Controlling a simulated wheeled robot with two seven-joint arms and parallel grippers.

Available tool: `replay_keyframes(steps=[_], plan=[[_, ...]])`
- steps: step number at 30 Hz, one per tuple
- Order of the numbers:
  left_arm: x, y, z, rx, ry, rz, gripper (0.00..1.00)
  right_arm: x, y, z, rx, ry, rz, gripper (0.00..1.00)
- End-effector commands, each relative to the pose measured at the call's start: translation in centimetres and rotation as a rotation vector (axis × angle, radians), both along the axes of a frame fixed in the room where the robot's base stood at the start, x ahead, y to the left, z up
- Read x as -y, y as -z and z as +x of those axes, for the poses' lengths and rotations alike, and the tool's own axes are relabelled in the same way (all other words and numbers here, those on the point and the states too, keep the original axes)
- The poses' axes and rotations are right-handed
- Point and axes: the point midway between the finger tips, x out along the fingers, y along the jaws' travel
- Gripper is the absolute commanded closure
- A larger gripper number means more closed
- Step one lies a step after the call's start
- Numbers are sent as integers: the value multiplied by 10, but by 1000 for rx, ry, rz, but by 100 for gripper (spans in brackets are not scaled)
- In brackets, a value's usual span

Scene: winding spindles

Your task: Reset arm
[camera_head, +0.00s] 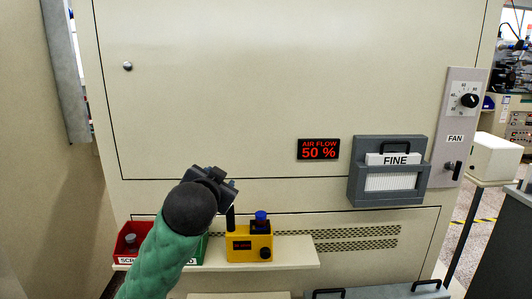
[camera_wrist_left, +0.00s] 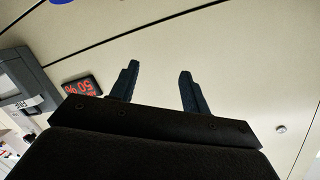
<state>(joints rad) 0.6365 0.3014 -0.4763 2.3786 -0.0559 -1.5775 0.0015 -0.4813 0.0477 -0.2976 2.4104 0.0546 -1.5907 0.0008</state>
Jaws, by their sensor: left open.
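My left arm, with a green sleeve and dark wrist, reaches up from the bottom in the head view. Its gripper (camera_head: 213,182) is in front of the beige cabinet (camera_head: 230,100), above the shelf. In the left wrist view the two dark fingers (camera_wrist_left: 158,88) stand apart with nothing between them, and the cabinet panel lies behind. The gripper is open and empty. My right gripper does not show in either view.
A shelf (camera_head: 292,255) holds a red bin (camera_head: 125,243), a partly hidden green bin and a yellow device (camera_head: 240,249) with a blue knob. A grey holder (camera_head: 358,190) marked FINE, an AIR FLOW 50 % display (camera_head: 318,149) and a FAN panel (camera_head: 455,120) are on the cabinet.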

Motion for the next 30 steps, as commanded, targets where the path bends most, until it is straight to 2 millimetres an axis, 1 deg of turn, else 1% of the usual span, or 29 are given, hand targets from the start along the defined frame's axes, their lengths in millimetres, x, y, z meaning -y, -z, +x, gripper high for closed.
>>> replay_keyframes(steps=[1, 6, 11, 15, 17, 18, 23, 30], plan=[[-1, 19, -3, -47, 3, -18, 53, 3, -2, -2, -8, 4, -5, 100], [-5, 74, -16, -177, 8, -70, 53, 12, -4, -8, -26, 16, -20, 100], [-9, 122, -32, -277, 11, -120, 53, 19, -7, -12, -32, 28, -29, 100], [-12, 164, -49, -362, 5, -161, 53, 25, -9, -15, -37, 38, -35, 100], [-14, 181, -57, -397, 1, -178, 53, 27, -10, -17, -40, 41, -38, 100], [-15, 193, -63, -422, -4, -188, 53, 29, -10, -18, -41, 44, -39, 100], [-21, 239, -89, -517, -28, -226, 53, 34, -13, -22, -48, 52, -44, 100], [-29, 306, -137, -663, -73, -274, 53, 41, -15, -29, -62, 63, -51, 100]])
